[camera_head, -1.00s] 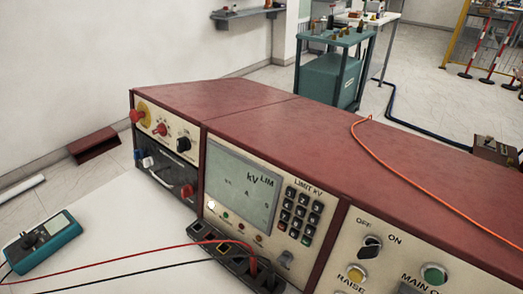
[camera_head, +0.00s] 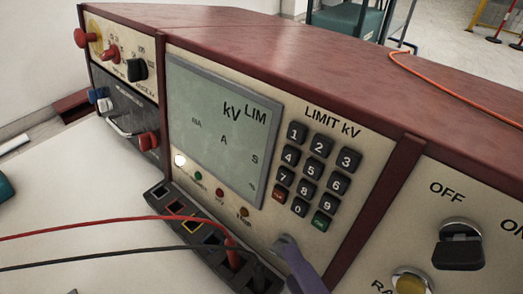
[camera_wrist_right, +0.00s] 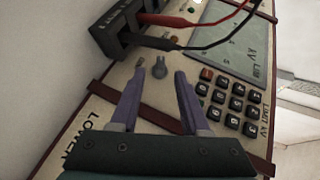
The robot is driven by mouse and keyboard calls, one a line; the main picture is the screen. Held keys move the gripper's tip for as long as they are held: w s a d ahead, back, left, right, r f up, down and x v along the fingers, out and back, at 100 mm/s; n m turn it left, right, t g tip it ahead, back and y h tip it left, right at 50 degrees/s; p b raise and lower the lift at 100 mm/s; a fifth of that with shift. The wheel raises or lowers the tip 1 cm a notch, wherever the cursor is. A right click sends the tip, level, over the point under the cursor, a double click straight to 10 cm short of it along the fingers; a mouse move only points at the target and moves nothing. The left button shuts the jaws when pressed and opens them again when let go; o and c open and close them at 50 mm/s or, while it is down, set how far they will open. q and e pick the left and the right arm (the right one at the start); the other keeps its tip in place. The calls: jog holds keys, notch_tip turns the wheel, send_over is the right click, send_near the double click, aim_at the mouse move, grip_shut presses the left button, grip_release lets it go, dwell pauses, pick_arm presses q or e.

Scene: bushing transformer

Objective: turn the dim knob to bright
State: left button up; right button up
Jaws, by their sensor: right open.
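A small grey knob (camera_head: 284,243) sits on the cream panel below the keypad, and it also shows in the right wrist view (camera_wrist_right: 159,68). I take it for the dim knob; its label and setting are not readable. My right gripper (camera_wrist_right: 160,76) is open, with its two purple fingers pointing at the panel, one on each side of the knob. I cannot tell whether either finger touches it. In the head view only a purple part of this gripper (camera_head: 302,274) shows at the lower edge, close to the knob. My left gripper is not in view.
The grey display (camera_head: 215,130) and the number keypad (camera_head: 318,175) are just above the knob. A black terminal block (camera_head: 205,243) with a red lead (camera_head: 120,228) and a black lead (camera_head: 110,258) juts out to the left. An OFF/ON switch (camera_head: 458,245) is at right.

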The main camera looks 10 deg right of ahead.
aim_at(275, 248)
jog(key=shift+x, duration=1.4)
grip_shut()
